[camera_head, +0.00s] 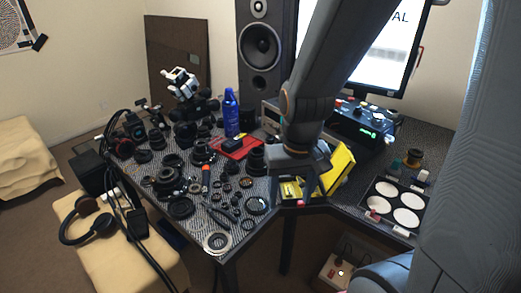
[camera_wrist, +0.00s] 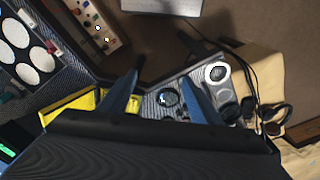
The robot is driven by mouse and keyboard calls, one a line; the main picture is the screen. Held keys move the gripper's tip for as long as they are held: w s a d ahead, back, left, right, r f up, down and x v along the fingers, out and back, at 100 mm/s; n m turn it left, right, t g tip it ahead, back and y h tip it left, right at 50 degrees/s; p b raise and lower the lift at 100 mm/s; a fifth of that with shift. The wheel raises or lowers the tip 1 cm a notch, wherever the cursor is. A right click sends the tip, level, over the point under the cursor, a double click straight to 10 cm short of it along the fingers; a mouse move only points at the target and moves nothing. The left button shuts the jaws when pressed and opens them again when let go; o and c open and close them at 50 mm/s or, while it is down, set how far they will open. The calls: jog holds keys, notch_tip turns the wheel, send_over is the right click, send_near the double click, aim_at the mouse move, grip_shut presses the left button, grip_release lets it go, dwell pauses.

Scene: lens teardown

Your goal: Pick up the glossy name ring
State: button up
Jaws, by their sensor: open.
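Several dark rings and lens parts lie on the patterned table, and I cannot tell for sure which is the glossy name ring. One dark ring (camera_head: 256,205) lies near the front edge, left of my gripper (camera_head: 292,192). Another dark ring (camera_head: 181,208) lies farther left. A pale ring (camera_head: 217,243) sits at the front corner; it also shows in the wrist view (camera_wrist: 216,65). In the wrist view my gripper (camera_wrist: 159,77) is open, its two blue-grey fingers apart with nothing held. A dark ring (camera_wrist: 168,97) shows below, between the fingers.
A yellow open case (camera_head: 340,168) stands close beside my gripper. A panel with white discs (camera_head: 404,217) lies to the right. Headphones (camera_head: 75,220) rest on a cushioned seat at left.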

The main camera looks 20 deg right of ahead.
jog(key=o, duration=0.6)
jog(key=w+m, duration=0.4)
jog(key=w, duration=0.1)
jog(key=w+f+m+y, duration=0.1)
jog(key=w+m, duration=0.3)
jog(key=w, duration=0.1)
jog(key=w+d+f+m, duration=0.1)
jog(key=w+m, duration=0.2)
jog(key=w, duration=0.3)
jog(key=shift+f+m+t, duration=0.15)
jog(key=shift+m+t, duration=0.15)
jog(key=shift+m, duration=0.1)
jog(key=m+t+y, duration=0.2)
jog(key=m, duration=1.2)
send_near(259, 153)
jog(key=s+f, duration=0.2)
jog(key=shift+w+a+f+m, duration=0.3)
jog(key=shift+w+a+f, duration=0.15)
jog(key=shift+f, duration=0.25)
jog(key=f, duration=0.1)
jog(key=w+a+f, duration=0.1)
jog(key=a+f+p, duration=0.1)
jog(key=shift+w+a+f, duration=0.2)
jog(key=shift+w+f, duration=0.15)
jog(key=shift+w+a+f, duration=0.1)
jog(key=shift+w+f, duration=0.05)
jog(key=shift+f, duration=0.4)
